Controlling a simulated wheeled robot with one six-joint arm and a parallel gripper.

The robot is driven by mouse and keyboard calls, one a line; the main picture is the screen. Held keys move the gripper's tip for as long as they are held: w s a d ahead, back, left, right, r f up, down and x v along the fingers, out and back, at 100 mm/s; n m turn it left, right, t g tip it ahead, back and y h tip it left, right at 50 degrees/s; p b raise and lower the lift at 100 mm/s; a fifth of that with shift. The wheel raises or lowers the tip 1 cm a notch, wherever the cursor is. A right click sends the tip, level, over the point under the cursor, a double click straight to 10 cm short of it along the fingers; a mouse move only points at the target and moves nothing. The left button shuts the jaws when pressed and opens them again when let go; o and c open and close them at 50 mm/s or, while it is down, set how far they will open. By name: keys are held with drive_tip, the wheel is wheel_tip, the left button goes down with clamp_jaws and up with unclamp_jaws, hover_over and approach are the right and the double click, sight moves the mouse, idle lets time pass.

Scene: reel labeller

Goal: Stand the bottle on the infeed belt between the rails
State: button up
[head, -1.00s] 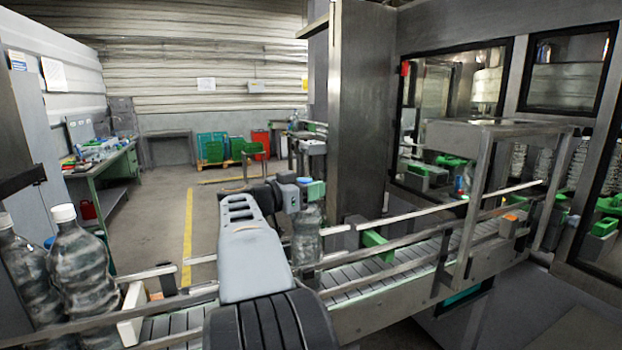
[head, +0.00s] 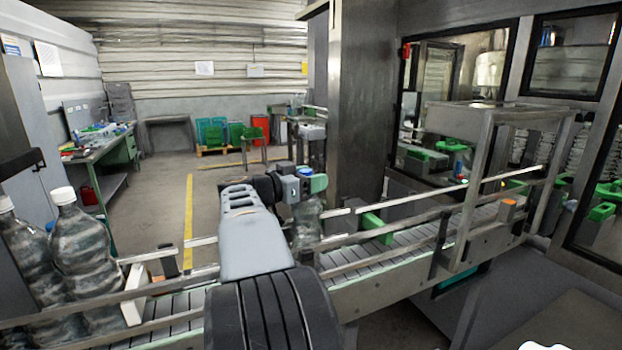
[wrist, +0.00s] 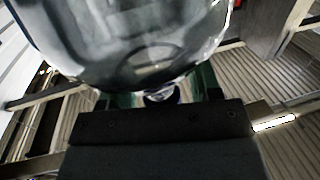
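A clear bottle (head: 306,226) with a blue cap (head: 306,172) is upright at the infeed belt (head: 362,262), left of the green block on the far rail. My gripper (head: 313,184) is shut on it just below the cap. The near rail (head: 395,241) passes in front of the bottle's foot, so I cannot tell whether the base touches the belt. The far rail (head: 410,197) runs behind. In the wrist view the bottle (wrist: 135,45) fills the upper middle, between the green fingers (wrist: 160,95).
Large clear bottles (head: 82,255) with white caps stand at the left beside the belt. A green block (head: 376,228) sits on the rail right of my gripper. A metal frame (head: 470,190) bridges the belt farther right. A green bench (head: 105,160) stands back left; open floor lies between.

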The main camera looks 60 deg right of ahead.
drive_tip(key=shift+r, duration=0.25)
drive_tip(key=b+v, duration=0.1)
drive_tip(key=v, duration=1.1)
drive_tip(key=shift+b, duration=0.4)
